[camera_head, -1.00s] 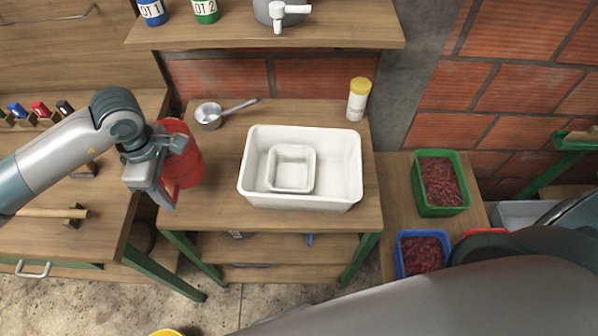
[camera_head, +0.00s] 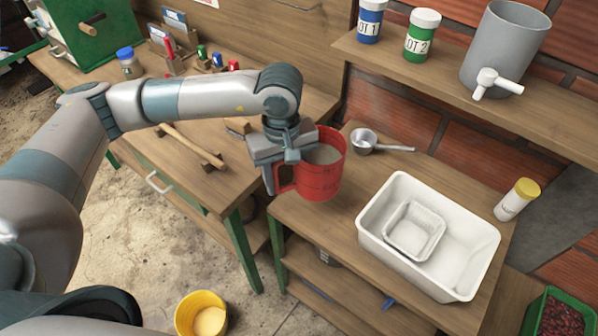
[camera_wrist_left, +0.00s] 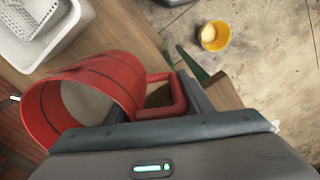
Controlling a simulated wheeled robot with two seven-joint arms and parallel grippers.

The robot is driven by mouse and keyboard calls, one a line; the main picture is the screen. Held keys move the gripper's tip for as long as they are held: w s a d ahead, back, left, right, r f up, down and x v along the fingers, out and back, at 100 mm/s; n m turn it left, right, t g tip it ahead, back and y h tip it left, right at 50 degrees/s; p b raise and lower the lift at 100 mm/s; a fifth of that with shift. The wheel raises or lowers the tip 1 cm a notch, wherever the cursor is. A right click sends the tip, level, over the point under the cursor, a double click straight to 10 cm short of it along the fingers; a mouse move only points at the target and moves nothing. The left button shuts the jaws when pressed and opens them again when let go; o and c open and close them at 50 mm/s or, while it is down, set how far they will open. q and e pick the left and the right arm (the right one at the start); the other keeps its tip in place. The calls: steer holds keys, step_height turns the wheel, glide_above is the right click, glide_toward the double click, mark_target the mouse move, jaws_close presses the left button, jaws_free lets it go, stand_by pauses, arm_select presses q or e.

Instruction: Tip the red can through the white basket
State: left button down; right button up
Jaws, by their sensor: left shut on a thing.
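The red can (camera_head: 325,178) is a jug with a side handle and dark marks, with a pale grey surface visible inside. My left gripper (camera_head: 276,180) is shut on its handle and holds it roughly upright by the left end of the small table. In the left wrist view the can (camera_wrist_left: 120,80) fills the left, its mouth facing left, with the handle (camera_wrist_left: 178,98) at the jaws. The small white basket (camera_head: 414,232) sits inside a larger white tub (camera_head: 462,285), right of the can and apart from it. The basket also shows in the left wrist view (camera_wrist_left: 30,14). My right gripper is out of view.
A metal dipper (camera_head: 364,140) lies behind the can. A yellow-capped bottle (camera_head: 515,202) stands right of the tub. A shelf (camera_head: 440,80) above holds two lot jars and a grey tank (camera_head: 505,50). A yellow bucket (camera_head: 201,312) is on the floor.

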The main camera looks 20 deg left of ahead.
arm_select(q)
steer(key=shift+s+a+r+m+b, duration=0.3)
steer(key=shift+s+a+r+m, duration=0.3)
steer(key=shift+m, duration=0.75)
steer(key=shift+s+a+r+m+b, duration=0.25)
steer(key=shift+s+a+r+m, duration=0.3)
steer(key=shift+m, duration=0.75)
steer(key=shift+s+a+r+m+b, duration=0.3)
steer(key=shift+s+a+r+m, duration=0.3)
steer(key=shift+m, duration=0.75)
steer(key=shift+w+d, duration=0.1)
steer(key=shift+w, duration=0.05)
